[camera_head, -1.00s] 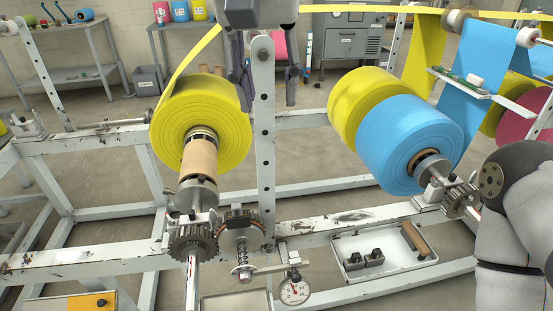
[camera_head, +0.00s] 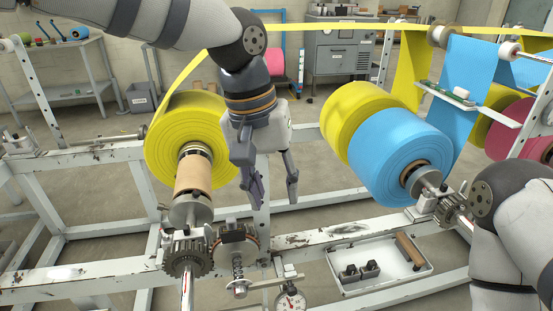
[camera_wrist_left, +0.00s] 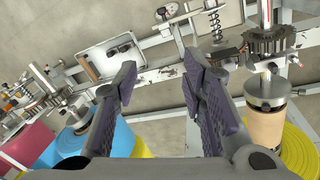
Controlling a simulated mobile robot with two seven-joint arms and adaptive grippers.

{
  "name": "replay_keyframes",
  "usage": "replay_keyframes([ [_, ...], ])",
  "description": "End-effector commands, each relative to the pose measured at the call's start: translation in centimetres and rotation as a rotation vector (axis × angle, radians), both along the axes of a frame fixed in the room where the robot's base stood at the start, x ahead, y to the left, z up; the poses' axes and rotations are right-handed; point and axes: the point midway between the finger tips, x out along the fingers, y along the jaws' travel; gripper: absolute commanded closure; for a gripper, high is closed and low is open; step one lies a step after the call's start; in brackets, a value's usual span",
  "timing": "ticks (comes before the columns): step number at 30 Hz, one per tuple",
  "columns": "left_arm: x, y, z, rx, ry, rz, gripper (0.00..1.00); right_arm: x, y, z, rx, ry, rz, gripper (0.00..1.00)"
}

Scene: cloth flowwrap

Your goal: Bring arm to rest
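My left gripper (camera_head: 275,198) hangs fingers down in the head view, beside the right edge of the yellow roll (camera_head: 190,125) and in front of the perforated upright. Its fingers are spread with nothing between them. The left wrist view also shows the gripper (camera_wrist_left: 160,75) open and empty, above the machine frame. My left arm (camera_head: 190,22) crosses the top left of the head view. My right arm (camera_head: 515,215) shows at the right edge; its gripper is out of view.
Yellow (camera_head: 345,115) and blue (camera_head: 385,160) rolls sit to the right on a shaft. A white tray (camera_head: 345,285) with small parts and a brown core (camera_head: 411,252) rests on the frame. Gears (camera_head: 188,258) and a dial gauge (camera_head: 291,301) stand below the left roll. A grey cabinet (camera_head: 338,50) is behind.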

Motion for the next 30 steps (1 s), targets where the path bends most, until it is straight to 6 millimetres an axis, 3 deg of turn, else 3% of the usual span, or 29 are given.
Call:
replay_keyframes([
  [2, -1.5, 0.0, -5.4, -0.03, 0.063, -0.017, 0.62, -0.1, 0.0, -0.1, 0.0, 0.002, 0.0, 0.35],
  [5, -5.5, 0.5, -14.4, -0.095, 0.148, -0.017, 0.62, -0.1, 0.0, -0.1, 0.0, 0.003, 0.0, 0.35],
  [6, -7.6, 1.1, -17.8, -0.116, 0.175, -0.003, 0.62, -0.1, 0.0, -0.1, 0.0, 0.003, 0.0, 0.35],
  [9, -13.9, 3.7, -25.2, -0.132, 0.222, 0.049, 0.62, -0.1, 0.0, -0.1, 0.0, 0.003, 0.0, 0.35],
  [12, -21.0, 7.9, -30.3, -0.082, 0.239, 0.106, 0.62, -0.1, 0.0, -0.1, 0.0, 0.002, 0.0, 0.35],
  [15, -27.1, 12.7, -32.6, 0.015, 0.234, 0.134, 0.62, 0.0, 0.0, 0.0, 0.0, 0.002, 0.0, 0.35],
  [19, -31.9, 17.3, -32.9, 0.131, 0.22, 0.126, 0.62, 0.0, 0.0, 0.0, 0.0, 0.001, 0.0, 0.35],
  [23, -33.3, 19.0, -32.7, 0.178, 0.209, 0.113, 0.62, 0.0, 0.0, 0.0, 0.0, 0.001, 0.0, 0.35],
  [30, -33.2, 19.0, -32.7, 0.178, 0.205, 0.114, 0.62, 0.0, 0.0, 0.0, 0.0, 0.001, 0.0, 0.35],
])
